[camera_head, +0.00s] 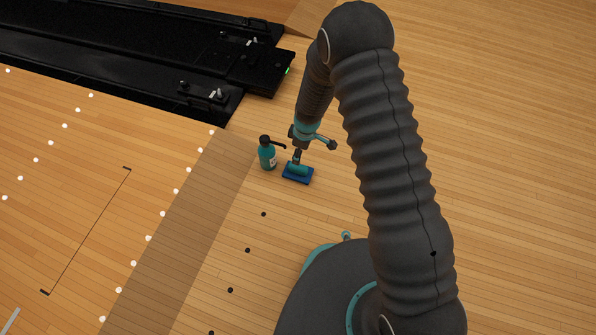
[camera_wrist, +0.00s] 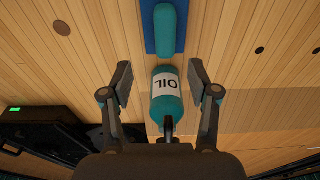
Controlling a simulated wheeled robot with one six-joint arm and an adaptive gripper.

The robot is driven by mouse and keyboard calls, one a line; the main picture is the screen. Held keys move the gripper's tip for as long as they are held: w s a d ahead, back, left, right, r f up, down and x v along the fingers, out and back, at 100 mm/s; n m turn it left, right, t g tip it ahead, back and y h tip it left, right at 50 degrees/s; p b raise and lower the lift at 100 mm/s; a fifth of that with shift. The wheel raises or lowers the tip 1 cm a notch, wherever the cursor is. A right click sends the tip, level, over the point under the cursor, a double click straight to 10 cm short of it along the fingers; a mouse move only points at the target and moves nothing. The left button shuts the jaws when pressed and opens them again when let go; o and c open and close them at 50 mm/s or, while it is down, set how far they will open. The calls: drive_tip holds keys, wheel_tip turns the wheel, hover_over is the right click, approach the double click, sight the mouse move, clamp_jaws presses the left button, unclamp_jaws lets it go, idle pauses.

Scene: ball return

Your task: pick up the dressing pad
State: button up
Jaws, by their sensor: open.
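The dressing pad (camera_head: 289,178) is a flat blue slab with a rounded teal grip on top, lying on the wooden floor. In the wrist view its blue edge (camera_wrist: 149,35) and teal grip (camera_wrist: 166,30) show at the top, partly cut off by the frame. My gripper (camera_head: 297,158) points down over the pad in the head view, empty. In the wrist view my gripper (camera_wrist: 162,76) has its two fingers wide apart, with the pad's grip beyond the fingertips. The exact height above the pad is hard to tell.
A teal oil bottle (camera_head: 267,158) with a black pump stands just left of the pad. In the wrist view the bottle (camera_wrist: 166,103) shows between the fingers. A black ball-return machine (camera_head: 250,70) lies behind. Open wooden floor extends to the right.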

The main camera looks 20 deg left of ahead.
sight(298, 170)
drive_tip(key=f, duration=0.3)
drive_tip(key=shift+a+f, duration=0.2)
drive_tip(key=shift+f, duration=0.05)
drive_tip(key=f, duration=0.3)
drive_tip(key=f+b, duration=0.1)
drive_tip(key=shift+s+f, duration=0.25)
drive_tip(key=shift+s, duration=0.15)
drive_tip(key=shift+f, duration=0.35)
clamp_jaws()
